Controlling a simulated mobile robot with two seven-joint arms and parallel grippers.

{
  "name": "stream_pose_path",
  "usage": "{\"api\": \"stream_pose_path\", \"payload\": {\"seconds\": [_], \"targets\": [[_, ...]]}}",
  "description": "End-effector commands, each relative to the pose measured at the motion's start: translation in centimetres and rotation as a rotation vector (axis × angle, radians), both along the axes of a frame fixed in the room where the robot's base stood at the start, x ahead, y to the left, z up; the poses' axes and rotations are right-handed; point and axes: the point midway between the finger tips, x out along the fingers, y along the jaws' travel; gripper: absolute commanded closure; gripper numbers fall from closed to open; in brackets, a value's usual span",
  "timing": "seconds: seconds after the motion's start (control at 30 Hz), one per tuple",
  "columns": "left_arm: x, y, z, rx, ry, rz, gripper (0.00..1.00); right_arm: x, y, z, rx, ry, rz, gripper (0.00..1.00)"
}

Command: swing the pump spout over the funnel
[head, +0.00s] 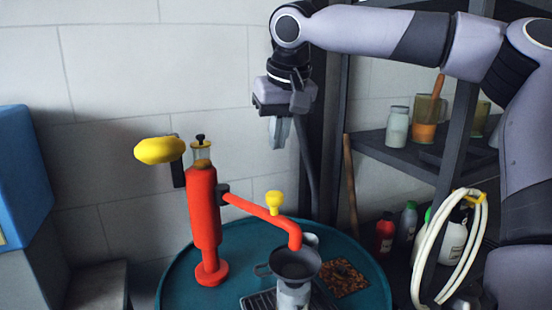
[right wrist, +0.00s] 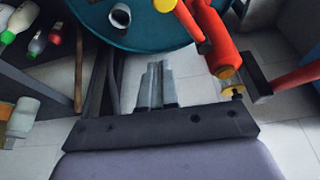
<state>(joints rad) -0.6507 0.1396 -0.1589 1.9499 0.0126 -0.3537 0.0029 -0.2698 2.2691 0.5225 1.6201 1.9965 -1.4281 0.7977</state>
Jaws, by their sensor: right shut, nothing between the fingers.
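The red pump (head: 205,215) stands upright on the round teal table (head: 176,285). Its red spout (head: 262,213) reaches to the right, and the downturned end is above the dark funnel (head: 294,262). A yellow knob (head: 274,199) stands on the spout. The pump handle has a yellow grip (head: 159,149) at the upper left. My right gripper (head: 279,140) hangs in the air above and behind the spout, apart from it, shut and empty. In the right wrist view its fingers (right wrist: 157,75) are together, with the pump (right wrist: 218,45) to their right. My left gripper is in neither view.
A dark shelf rack (head: 400,158) on the right holds jars (head: 397,127) and bottles. A white hose coil (head: 424,255) hangs on it. A wooden stick (head: 350,185) leans behind the table. A blue box (head: 20,175) stands at the left.

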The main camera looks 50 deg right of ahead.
Motion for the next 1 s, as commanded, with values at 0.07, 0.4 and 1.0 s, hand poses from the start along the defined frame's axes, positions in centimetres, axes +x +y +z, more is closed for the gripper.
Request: {"api": "stream_pose_path", "payload": {"seconds": [0.07, 0.4, 1.0], "targets": [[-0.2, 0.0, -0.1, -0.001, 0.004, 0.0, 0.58, -0.1, 0.2, 1.0, -0.001, -0.001, -0.002, 1.0], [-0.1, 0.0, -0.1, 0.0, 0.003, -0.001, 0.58, -0.4, 0.7, 2.3, 0.0, 0.001, -0.002, 1.0], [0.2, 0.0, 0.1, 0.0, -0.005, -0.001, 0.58, -0.4, 0.6, 2.2, 0.001, 0.0, -0.002, 1.0]]}}
